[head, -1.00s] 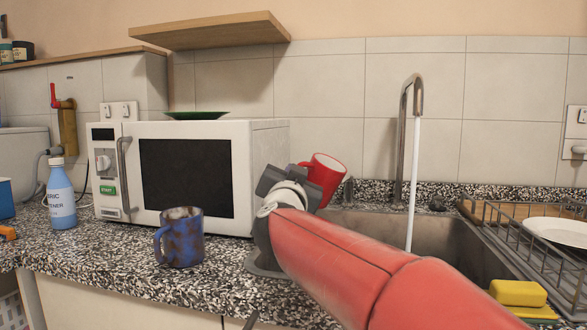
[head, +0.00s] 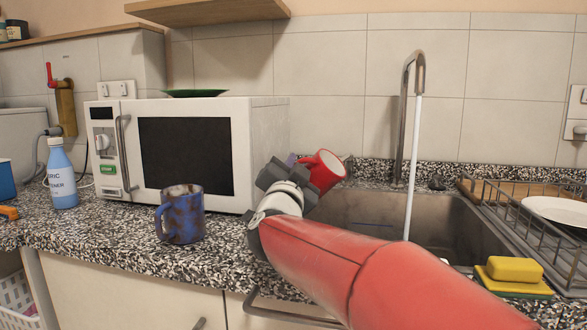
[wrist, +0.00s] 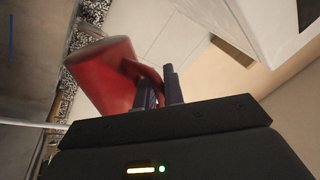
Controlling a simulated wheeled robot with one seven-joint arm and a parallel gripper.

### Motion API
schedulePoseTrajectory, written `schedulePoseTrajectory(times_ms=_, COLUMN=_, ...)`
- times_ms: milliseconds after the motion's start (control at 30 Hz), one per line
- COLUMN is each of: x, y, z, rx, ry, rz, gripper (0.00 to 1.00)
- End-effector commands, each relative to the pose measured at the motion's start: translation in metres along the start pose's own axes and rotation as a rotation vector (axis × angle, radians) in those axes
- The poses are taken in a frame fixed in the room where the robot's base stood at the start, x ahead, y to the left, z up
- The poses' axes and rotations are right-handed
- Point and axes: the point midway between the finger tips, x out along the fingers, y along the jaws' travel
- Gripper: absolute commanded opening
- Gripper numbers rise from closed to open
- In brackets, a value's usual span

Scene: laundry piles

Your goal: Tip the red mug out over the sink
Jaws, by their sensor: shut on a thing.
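The red mug (head: 325,172) is held in the air at the left end of the sink, tilted with its mouth toward the upper right in the head view. My gripper (head: 294,168) is shut on it. In the wrist view the red mug (wrist: 104,74) shows its side, and the fingers of my gripper (wrist: 160,90) close on its handle. The mug's inside is too small to tell if anything is in it. The sink (head: 375,215) lies right of and below the mug, partly hidden by my arm. Water runs from the tap (head: 404,120) into it.
A blue mug (head: 182,215) stands on the counter before the microwave (head: 245,150). A blue bottle (head: 62,178) is at the left. A dish rack (head: 500,200) with a white plate (head: 556,215) and a yellow sponge (head: 514,269) are at the right.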

Motion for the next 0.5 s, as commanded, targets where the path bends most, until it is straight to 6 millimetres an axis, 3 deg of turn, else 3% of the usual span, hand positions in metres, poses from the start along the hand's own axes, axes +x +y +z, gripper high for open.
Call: schedulePoseTrajectory(times_ms=500, x=-0.0019, y=0.0031, z=-0.0046, rx=0.187, ry=0.091, rz=-0.001, gripper=0.00)
